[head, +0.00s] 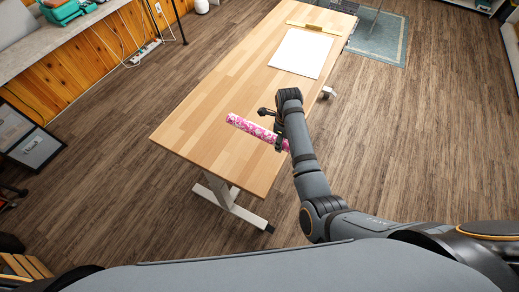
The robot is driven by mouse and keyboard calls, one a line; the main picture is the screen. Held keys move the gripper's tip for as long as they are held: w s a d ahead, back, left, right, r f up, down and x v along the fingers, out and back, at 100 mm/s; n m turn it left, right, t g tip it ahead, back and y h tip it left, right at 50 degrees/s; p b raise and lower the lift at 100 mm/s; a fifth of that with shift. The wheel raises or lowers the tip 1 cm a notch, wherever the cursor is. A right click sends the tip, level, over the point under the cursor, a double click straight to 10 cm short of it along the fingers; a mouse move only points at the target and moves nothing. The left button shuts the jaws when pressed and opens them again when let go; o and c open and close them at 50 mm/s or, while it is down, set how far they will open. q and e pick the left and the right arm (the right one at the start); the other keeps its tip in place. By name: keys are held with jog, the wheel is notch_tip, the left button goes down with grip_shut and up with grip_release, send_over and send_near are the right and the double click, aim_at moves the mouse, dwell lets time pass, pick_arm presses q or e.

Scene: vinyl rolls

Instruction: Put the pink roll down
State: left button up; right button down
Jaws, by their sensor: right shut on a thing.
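The pink roll (252,129) is a patterned pink and white tube in the head view. It lies over the near right part of the wooden table, slanting down to the right. My right gripper (272,124) is shut on the roll near its right part. The arm hides some of the roll's right end. I cannot tell whether the roll touches the tabletop or is held slightly above it. My left gripper is not in view.
The wooden table (215,100) is mostly clear. A white sheet (301,53) lies at its far end, with a wooden strip (313,28) behind it. The table's right edge runs close by my arm. Open floor surrounds the table.

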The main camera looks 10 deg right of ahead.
jog(key=shift+a+r, duration=0.1)
jog(key=shift+a, duration=0.3)
notch_tip(320, 180, down, 6)
jog(key=shift+d+r+b, duration=0.15)
jog(key=shift+r+b, duration=0.1)
jog(key=shift+b, duration=0.4)
jog(key=shift+r, duration=0.1)
